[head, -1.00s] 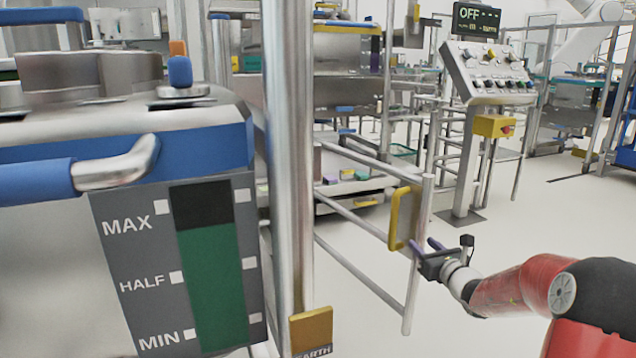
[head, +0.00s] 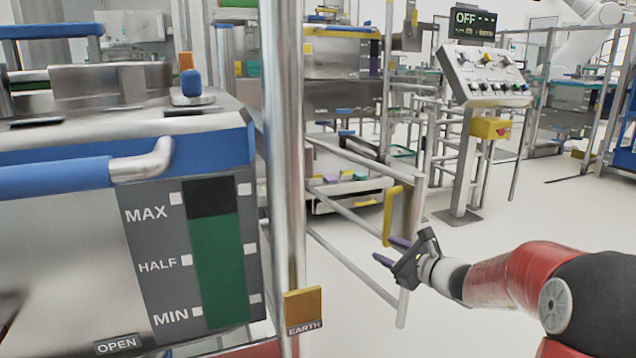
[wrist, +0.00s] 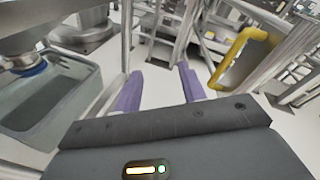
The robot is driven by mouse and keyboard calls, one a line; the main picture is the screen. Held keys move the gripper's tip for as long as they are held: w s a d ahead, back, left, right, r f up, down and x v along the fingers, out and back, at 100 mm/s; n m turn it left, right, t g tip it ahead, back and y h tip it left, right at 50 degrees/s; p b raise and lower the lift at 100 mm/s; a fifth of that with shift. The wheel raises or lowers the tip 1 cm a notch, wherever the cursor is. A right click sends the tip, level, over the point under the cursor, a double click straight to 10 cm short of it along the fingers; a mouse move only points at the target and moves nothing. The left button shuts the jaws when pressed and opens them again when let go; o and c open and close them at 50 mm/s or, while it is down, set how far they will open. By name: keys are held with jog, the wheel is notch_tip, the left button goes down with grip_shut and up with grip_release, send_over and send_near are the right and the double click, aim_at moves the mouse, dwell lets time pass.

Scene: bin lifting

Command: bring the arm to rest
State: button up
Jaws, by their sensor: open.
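My gripper (head: 392,252) is open and empty, with its purple fingers apart. It is in front of the metal rail frame in the head view, just below the yellow handle (head: 391,215). In the wrist view the two purple fingers (wrist: 159,88) point forward with floor between them, and the yellow handle (wrist: 240,58) is to their right. I cannot tell whether a finger touches the handle or the rail. My red and black arm reaches in from the lower right of the head view.
A machine with a blue handle (head: 60,176) and level gauge fills the left. A steel post (head: 283,150) carries an EARTH plate (head: 304,308). A control panel (head: 485,77) reading OFF stands behind. A grey bin (wrist: 50,95) is left in the wrist view. Floor at right is clear.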

jog(key=s+a+r+n+g+p, duration=0.1)
jog(key=s+a+n+g, duration=0.1)
jog(key=s+a+n, duration=0.4)
jog(key=s+a+r+n+g+h+p, duration=0.1)
jog(key=s+r+n+g, duration=0.15)
jog(key=s, duration=0.45)
jog(key=s+a+n+g+p, duration=0.1)
jog(key=s+a+n+g, duration=0.25)
jog(key=s+n, duration=0.3)
jog(key=s+d+n+h+p, duration=0.1)
jog(key=s+d+n+h, duration=0.3)
jog(key=s, duration=0.4)
jog(key=s+d+r+n+h+p, duration=0.1)
jog(key=s+d+n+h, duration=0.3)
jog(key=s, duration=0.5)
jog(key=shift+s+d+n+p, duration=0.15)
jog(key=shift+d+n+p, duration=0.45)
jog(key=shift+d+p, duration=0.1)
jog(key=shift+c, duration=0.5)
